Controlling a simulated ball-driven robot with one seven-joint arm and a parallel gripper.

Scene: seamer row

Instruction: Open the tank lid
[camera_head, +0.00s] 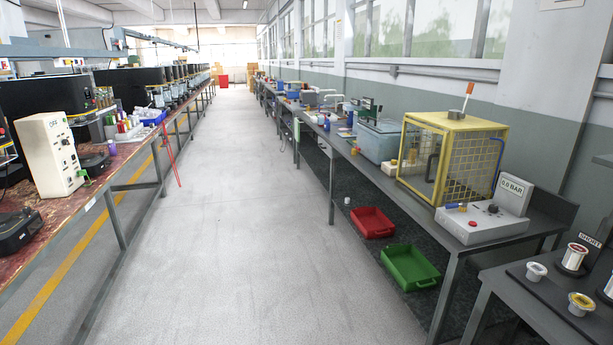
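A blue-grey box that looks like the tank (377,144) stands on the right-hand bench, behind the yellow cage. Its paler top, which looks like the lid (384,126), appears to lie flat and closed on it. The cage hides part of its right side. I cannot make out a handle or hinge at this size. My gripper is not in view.
The yellow mesh cage (455,122) and a grey "0.0 BAR" gauge box (482,226) stand nearer on the right bench. A red tray (371,223) and a green tray (409,267) lie low beneath it. The central aisle (240,210) is clear; a long bench (125,152) runs left.

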